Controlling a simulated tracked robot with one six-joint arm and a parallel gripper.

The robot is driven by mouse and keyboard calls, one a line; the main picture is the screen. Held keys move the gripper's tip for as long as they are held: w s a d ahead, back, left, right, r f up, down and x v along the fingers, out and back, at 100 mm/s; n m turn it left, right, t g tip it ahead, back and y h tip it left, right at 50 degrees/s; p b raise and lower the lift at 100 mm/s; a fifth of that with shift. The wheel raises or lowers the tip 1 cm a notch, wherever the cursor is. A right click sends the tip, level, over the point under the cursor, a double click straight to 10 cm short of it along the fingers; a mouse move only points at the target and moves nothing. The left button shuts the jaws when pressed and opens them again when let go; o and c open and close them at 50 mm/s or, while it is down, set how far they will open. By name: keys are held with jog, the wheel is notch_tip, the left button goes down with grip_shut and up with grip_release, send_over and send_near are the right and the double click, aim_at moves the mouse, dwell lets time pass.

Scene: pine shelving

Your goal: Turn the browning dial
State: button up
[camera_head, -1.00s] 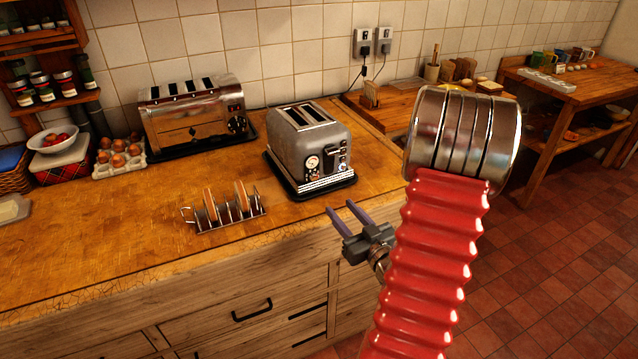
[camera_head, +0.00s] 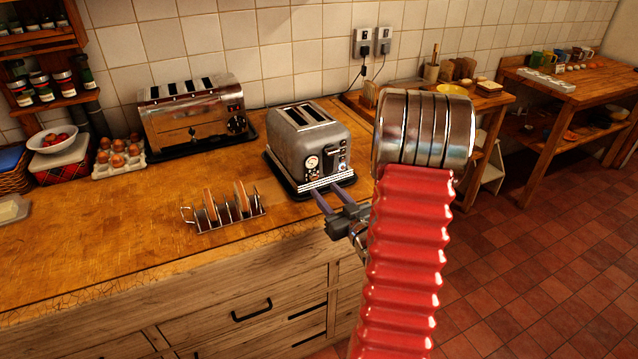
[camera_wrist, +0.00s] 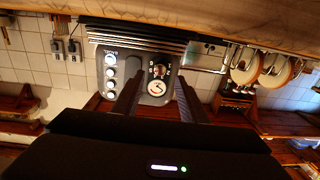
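The grey two-slot toaster (camera_head: 308,143) stands on the wooden counter. Its front panel has a white-faced gauge (camera_head: 312,162), with a dark round knob just below it. The wrist view is upside down. There the gauge (camera_wrist: 157,88) and the black knob (camera_wrist: 160,70) show between my finger lines, with a column of round buttons to their left. No readable label shows which is the browning dial. My gripper (camera_head: 329,191) is open and empty, in front of the toaster near its lower front edge. In the wrist view its two dark fingers (camera_wrist: 157,84) are spread apart.
A toast rack (camera_head: 225,210) stands left of my gripper near the counter's front. A larger chrome toaster (camera_head: 192,120) stands behind left. An egg tray (camera_head: 118,162) and a bowl of red fruit (camera_head: 55,140) are farther left. Counter between rack and toaster is bare.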

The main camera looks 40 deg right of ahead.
aim_at(315, 179)
jog(key=x, duration=0.5)
jog(key=shift+w, duration=0.35)
